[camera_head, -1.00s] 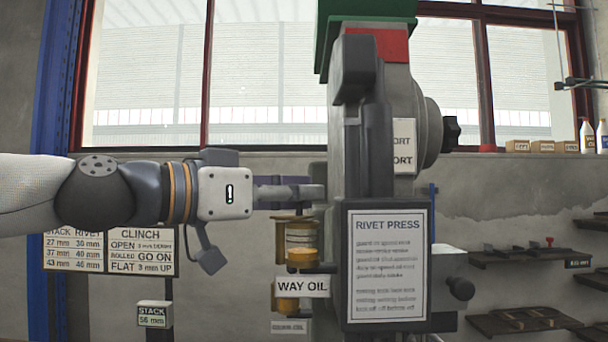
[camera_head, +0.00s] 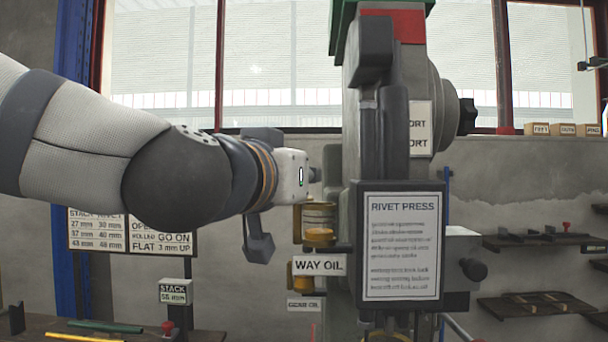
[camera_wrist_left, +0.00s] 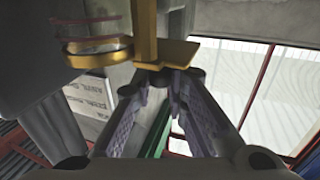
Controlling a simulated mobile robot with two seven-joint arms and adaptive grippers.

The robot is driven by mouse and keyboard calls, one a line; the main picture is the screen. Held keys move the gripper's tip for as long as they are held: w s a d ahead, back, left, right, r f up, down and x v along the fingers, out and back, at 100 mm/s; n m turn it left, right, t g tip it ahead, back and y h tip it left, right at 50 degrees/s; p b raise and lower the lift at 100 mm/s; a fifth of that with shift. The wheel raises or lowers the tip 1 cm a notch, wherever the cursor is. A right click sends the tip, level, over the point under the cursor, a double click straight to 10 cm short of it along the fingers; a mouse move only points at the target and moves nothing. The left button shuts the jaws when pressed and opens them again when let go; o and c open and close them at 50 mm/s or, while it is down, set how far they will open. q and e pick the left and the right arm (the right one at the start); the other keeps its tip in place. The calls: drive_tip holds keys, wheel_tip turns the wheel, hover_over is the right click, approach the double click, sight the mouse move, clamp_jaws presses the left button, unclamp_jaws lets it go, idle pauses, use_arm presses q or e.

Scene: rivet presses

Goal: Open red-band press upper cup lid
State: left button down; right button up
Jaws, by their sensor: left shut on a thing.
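The red-band press (camera_head: 408,80) stands right of centre in the head view, with a red band (camera_head: 400,27) under its green top. Its upper oil cup (camera_head: 318,215), brass and glass, hangs on its left side above the WAY OIL label (camera_head: 319,265). My left gripper is just above this cup, its fingers mostly hidden by its own body. In the left wrist view the fingertips (camera_wrist_left: 172,76) are together at a flat brass piece (camera_wrist_left: 180,53) beside a brass ring (camera_wrist_left: 97,52), shut on it. I cannot tell how far the lid is raised. My right gripper is not in view.
A lower cup (camera_head: 303,288) hangs beneath, above the GEAR OIL label (camera_head: 304,303). The RIVET PRESS sign (camera_head: 402,246) stands close to the right of the cups. A bench (camera_head: 105,332) with tools is at lower left. Shelves (camera_head: 545,304) hang far right.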

use_arm(q)
drive_tip(key=shift+a+r, duration=0.1)
drive_tip(key=shift+r, duration=0.05)
drive_tip(key=c, duration=1.6)
unclamp_jaws()
drive_tip(key=shift+o, duration=0.2)
drive_tip(key=shift+s, duration=0.1)
drive_tip(key=v, duration=1.2)
